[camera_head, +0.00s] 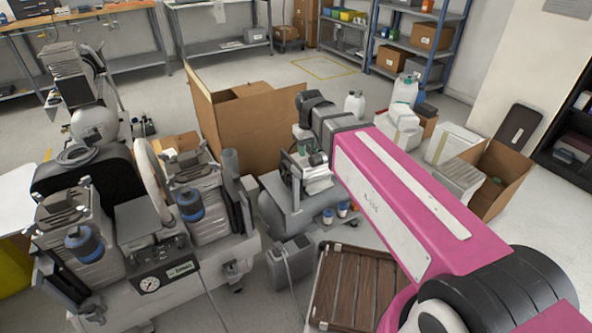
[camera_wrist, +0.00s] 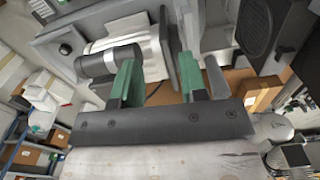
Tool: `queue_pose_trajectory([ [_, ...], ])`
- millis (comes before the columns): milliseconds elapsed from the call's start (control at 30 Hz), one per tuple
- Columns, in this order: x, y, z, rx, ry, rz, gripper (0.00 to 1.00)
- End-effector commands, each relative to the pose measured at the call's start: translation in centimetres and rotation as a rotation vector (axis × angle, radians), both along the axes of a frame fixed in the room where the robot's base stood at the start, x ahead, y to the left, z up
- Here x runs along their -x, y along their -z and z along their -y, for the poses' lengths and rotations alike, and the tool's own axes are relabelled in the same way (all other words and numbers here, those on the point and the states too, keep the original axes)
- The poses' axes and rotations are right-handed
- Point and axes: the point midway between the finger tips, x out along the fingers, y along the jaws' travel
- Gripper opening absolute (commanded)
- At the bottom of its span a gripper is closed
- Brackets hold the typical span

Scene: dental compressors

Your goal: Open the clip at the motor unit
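The motor unit (camera_head: 317,183), pale and ribbed, sits on a grey compressor tank (camera_head: 285,212) in the middle of the head view. In the wrist view a pale ribbed body (camera_wrist: 135,28) with a dark cylinder (camera_wrist: 110,61) fills the upper middle and appears to be this unit. My gripper (camera_wrist: 158,72) has two green fingers standing apart, with nothing gripped between them. The left finger overlaps the dark cylinder and the right one is beside a grey plate; contact cannot be told. I cannot make out the clip clearly.
A larger twin compressor with a gauge (camera_head: 149,284) stands at left. An open cardboard box (camera_head: 262,130) is behind the motor unit. A wooden slatted crate (camera_head: 352,290) is in front, below my arm. Another open box (camera_head: 502,172) and white containers stand at right.

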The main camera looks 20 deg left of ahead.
Motion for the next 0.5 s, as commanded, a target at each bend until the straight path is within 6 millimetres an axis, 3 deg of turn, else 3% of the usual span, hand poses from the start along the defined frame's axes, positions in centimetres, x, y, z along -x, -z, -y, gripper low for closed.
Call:
queue_pose_trajectory([
  [100,0.9,-1.2,-2.6,-0.001,-0.049,0.001,0.39],
  [200,1.3,-1.7,-3.6,0.001,-0.069,-0.001,0.39],
  [367,1.5,-1.3,-3.9,0.001,-0.075,-0.002,0.39],
  [500,1.5,0.2,-3.8,0.001,-0.074,-0.002,0.39],
])
